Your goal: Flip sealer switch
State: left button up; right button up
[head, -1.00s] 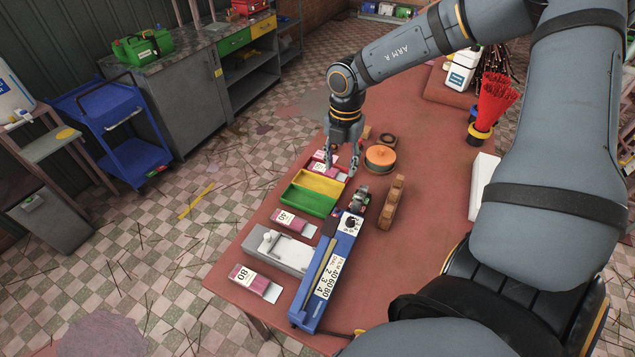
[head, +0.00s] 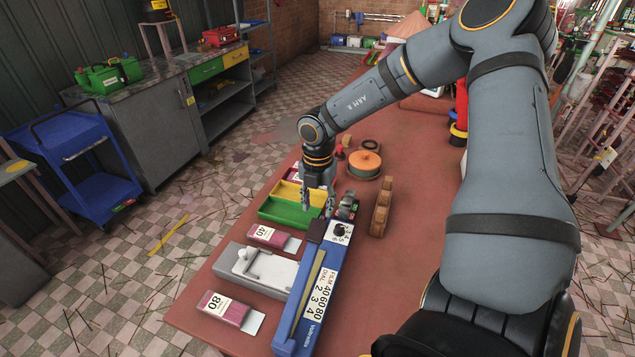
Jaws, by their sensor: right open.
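The blue sealer (head: 303,318) lies lengthwise on the red table, with a pale strip along its top and a label reading FILM 40 60 80, DIAL 2 3 4. A dark dial (head: 341,229) with numbers sits on its far end, beside a dark brown block (head: 317,230). I cannot make out the switch for certain; my gripper may cover part of the far end. My right gripper (head: 318,207) is open, pointing down just beyond the far end of the sealer, beside the yellow and green tray (head: 287,213). I cannot tell if it touches anything. My left gripper is out of view.
A pink box marked 40 (head: 266,235), a pink box marked 80 (head: 222,306) and a grey device (head: 258,267) lie left of the sealer. A wooden block (head: 380,210) and an orange disc (head: 364,163) stand to the right and beyond. The table's right side is mostly clear.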

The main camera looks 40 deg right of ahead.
notch_tip(320, 180, down, 8)
jog(key=shift+f+p, duration=0.25)
jog(key=shift+p, duration=0.25)
jog(key=shift+d, duration=0.1)
grip_shut()
